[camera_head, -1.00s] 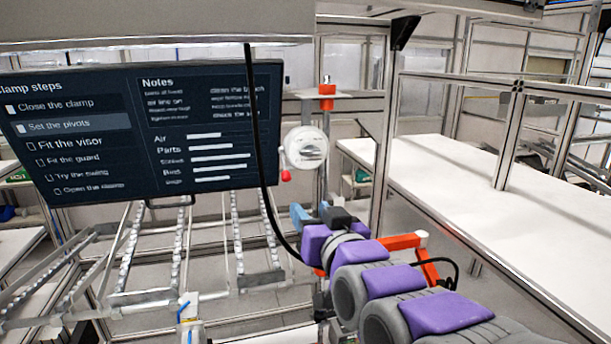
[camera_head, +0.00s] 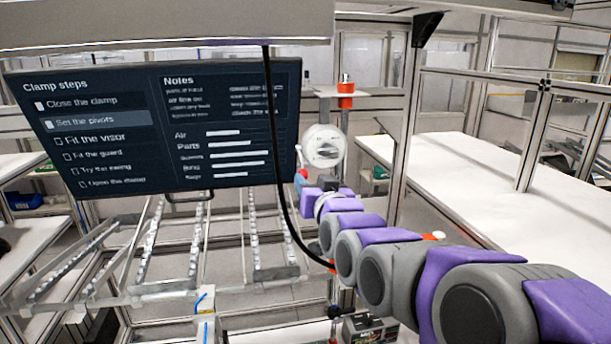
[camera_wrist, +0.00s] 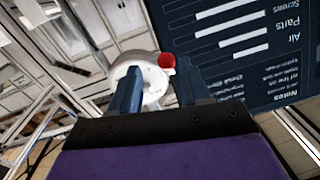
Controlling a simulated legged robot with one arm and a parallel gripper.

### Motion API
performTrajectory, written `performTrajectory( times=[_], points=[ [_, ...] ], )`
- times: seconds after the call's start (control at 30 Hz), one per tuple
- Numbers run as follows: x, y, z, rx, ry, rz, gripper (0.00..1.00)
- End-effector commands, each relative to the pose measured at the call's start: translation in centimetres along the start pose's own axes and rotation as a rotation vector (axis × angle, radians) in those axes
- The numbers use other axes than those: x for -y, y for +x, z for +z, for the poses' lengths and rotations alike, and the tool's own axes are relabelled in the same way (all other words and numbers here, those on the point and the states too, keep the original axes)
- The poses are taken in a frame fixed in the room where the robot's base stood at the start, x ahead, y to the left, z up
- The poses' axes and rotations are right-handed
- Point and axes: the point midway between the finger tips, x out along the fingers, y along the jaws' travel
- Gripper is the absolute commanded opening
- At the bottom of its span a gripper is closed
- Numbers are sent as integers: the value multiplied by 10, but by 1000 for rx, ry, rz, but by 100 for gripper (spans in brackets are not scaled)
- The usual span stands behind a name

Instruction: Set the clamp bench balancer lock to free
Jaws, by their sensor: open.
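The balancer is a round white drum (camera_head: 324,147) on an upright post, right of the screen. It also shows in the wrist view (camera_wrist: 128,66), beyond my fingers. Its small lever carries a red ball knob (camera_wrist: 166,61), which lies between and beyond my fingertips in the wrist view. In the head view the knob (camera_head: 302,173) sits at the drum's lower left, partly hidden by my gripper. My gripper (camera_wrist: 158,82) has two blue fingers, spread apart and empty. I cannot tell the exact gap from the fingertips to the knob. The lock's marking is unreadable.
A dark screen (camera_head: 160,125) hangs just left of the balancer. A black cable (camera_head: 278,150) hangs in front of it. A metal frame post (camera_head: 405,130) stands to the right, with a white table (camera_head: 450,170) beyond. Roller rails (camera_head: 195,240) lie below the screen.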

Motion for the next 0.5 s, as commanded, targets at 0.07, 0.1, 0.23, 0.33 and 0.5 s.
performTrajectory(
  times=[0.07, 0.1, 0.23, 0.33, 0.5],
  points=[
    [3, 13, 2, 4, -3, -2, 46],
    [4, 18, 3, 4, -4, -2, 46],
    [4, 31, 1, 1, -4, -2, 46],
    [4, 37, 1, 1, -3, -2, 46],
    [3, 42, 2, 2, -3, -2, 46]
  ],
)
